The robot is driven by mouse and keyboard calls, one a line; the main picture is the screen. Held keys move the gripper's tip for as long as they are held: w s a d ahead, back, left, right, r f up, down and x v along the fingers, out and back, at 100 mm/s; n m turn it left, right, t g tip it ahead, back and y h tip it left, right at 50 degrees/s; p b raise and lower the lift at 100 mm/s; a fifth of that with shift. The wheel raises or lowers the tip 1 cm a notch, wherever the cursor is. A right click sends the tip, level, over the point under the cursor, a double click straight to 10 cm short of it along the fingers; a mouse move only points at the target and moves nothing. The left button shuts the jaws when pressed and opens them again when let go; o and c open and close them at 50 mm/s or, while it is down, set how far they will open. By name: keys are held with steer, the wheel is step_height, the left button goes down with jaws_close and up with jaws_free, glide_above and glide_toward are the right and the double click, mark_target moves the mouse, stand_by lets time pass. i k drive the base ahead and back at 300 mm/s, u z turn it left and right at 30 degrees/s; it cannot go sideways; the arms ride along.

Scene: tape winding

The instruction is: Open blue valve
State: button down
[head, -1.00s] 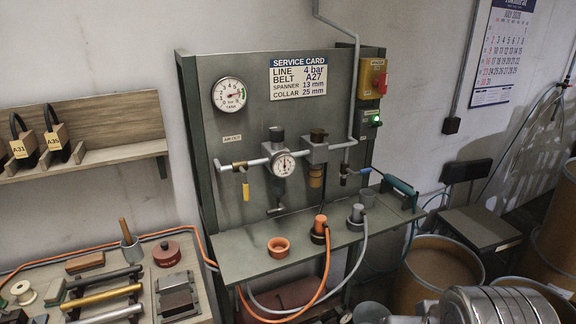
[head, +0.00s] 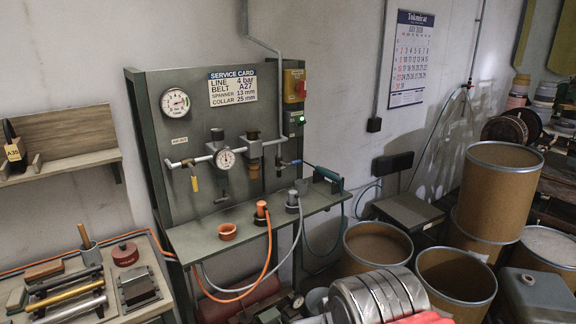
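The blue valve (head: 295,162) is a small fitting with a blue lever at the right lower end of the pipework on the grey-green panel, just above the bench shelf. Its lever looks roughly sideways, but it is too small to tell its exact setting. A yellow-handled valve (head: 194,182) hangs at the left end of the pipe, its handle pointing down. My arm shows as a ribbed silver part at the bottom of the picture, well in front of the panel; the fingers of my gripper are not in view.
Cardboard drums (head: 375,246) stand at the right; a tool bench (head: 150,318) is at the left.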

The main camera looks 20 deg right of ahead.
mark_target(299, 161)
steer(key=u, duration=0.4)
steer(key=k, duration=0.85)
steer(key=z, duration=0.25)
steer(key=i, duration=1.8)
steer(key=u, duration=0.7)
